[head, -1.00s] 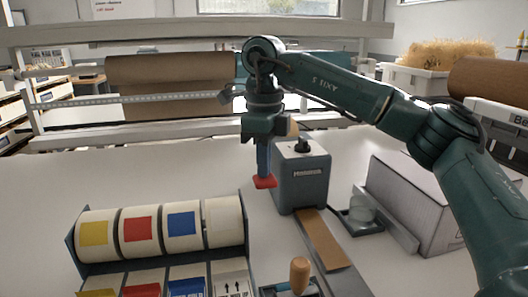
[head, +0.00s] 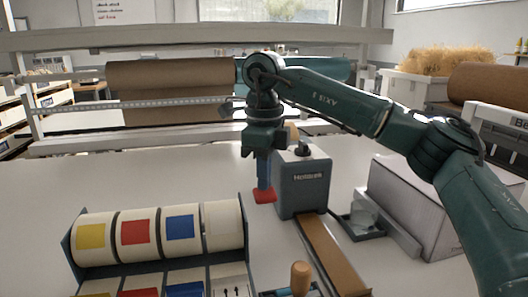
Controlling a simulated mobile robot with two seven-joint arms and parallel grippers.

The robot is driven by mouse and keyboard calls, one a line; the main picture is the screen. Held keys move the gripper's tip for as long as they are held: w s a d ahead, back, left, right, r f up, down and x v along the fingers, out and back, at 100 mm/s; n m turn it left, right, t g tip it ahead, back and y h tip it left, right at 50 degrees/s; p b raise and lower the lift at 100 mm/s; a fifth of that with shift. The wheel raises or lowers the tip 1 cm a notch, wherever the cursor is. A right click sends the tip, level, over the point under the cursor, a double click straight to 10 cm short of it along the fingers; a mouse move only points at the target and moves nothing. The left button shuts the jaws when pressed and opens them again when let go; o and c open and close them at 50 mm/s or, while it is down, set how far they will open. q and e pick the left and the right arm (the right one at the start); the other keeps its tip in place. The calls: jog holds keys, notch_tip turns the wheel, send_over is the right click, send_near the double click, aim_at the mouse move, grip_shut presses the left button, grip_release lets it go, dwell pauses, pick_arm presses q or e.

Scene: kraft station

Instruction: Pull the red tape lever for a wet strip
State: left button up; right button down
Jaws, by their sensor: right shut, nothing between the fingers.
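The grey tape dispenser (head: 303,184) stands mid-table with a black knob on top. A brown paper strip (head: 330,250) runs out from its front along a narrow channel toward the bottom edge. The red lever end (head: 264,196) sits low at the dispenser's left side. My right gripper (head: 264,183) points down directly over the red end, with its blue fingers shut and empty. The fingertips appear to touch the red end from above. The rest of the lever is hidden. My left gripper is not in view.
A rack of label rolls (head: 160,240) stands at front left. A wooden-handled tool (head: 300,278) is at the front edge. A small dish with a clear cup (head: 363,220) and a grey box (head: 415,205) stand right. Brown paper rolls (head: 170,90) hang behind.

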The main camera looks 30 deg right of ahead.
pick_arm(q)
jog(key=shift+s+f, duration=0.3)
pick_arm(e)
notch_tip(320, 180, up, 3)
jog(key=shift+f+p, duration=0.15)
jog(key=shift+p, duration=1.05)
pick_arm(q)
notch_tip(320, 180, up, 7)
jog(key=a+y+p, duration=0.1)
jog(key=p, duration=0.7)
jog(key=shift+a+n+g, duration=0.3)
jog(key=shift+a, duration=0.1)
pick_arm(e)
notch_tip(320, 180, up, 9)
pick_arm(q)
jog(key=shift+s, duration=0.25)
